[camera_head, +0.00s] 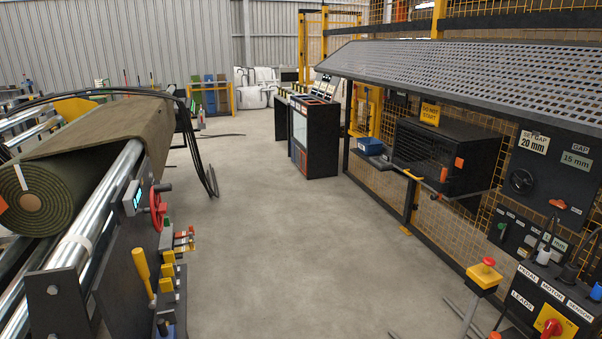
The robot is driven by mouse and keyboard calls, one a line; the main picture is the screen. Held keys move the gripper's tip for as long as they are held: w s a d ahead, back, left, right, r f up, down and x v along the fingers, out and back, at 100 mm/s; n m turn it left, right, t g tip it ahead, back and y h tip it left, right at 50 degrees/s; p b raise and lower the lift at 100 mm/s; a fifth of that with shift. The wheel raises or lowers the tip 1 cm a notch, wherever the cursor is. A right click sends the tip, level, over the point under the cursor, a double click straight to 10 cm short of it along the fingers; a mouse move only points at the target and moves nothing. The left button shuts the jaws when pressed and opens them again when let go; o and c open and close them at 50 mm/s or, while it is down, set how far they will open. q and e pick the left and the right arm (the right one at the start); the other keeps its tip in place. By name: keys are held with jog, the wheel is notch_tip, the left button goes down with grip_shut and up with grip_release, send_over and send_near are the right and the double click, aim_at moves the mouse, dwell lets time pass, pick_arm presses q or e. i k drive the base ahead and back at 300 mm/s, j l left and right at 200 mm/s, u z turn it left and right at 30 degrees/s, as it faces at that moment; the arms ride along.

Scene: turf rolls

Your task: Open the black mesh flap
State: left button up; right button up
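A large dark perforated mesh panel (450,78) slopes out like a canopy over the right side. A black box (474,152) with a dark mesh-like front (412,150) sits below it, against the yellow mesh fence. I cannot tell for sure which of the two mesh faces is the flap. The box's front looks closed, but its inside is too dark to make out. An orange tab (459,162) shows on the box's side. Neither of my grippers is in view.
A green turf roll (52,190) lies on a machine with metal rollers at the left. A control panel (555,165) and a yellow post with a red button (484,275) stand at the right. A dark cabinet (314,140) stands further back. The concrete floor (270,240) between is mostly clear.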

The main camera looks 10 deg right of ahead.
aim_at(408, 168)
jog(key=i+z, duration=0.1)
jog(key=i, duration=0.5)
jog(key=i+j, duration=0.15)
jog(key=i, duration=0.45)
jog(key=i+j+z, duration=0.15)
jog(key=i, duration=0.5)
jog(key=i+j+z, duration=0.1)
jog(key=i, duration=0.5)
jog(key=i+z, duration=0.2)
jog(key=i, duration=0.4)
jog(key=i+z, duration=0.2)
jog(key=i, duration=0.4)
jog(key=i+j+z, duration=0.25)
jog(key=i, duration=0.35)
jog(key=i+z, duration=1)
jog(key=k+j, duration=0.05)
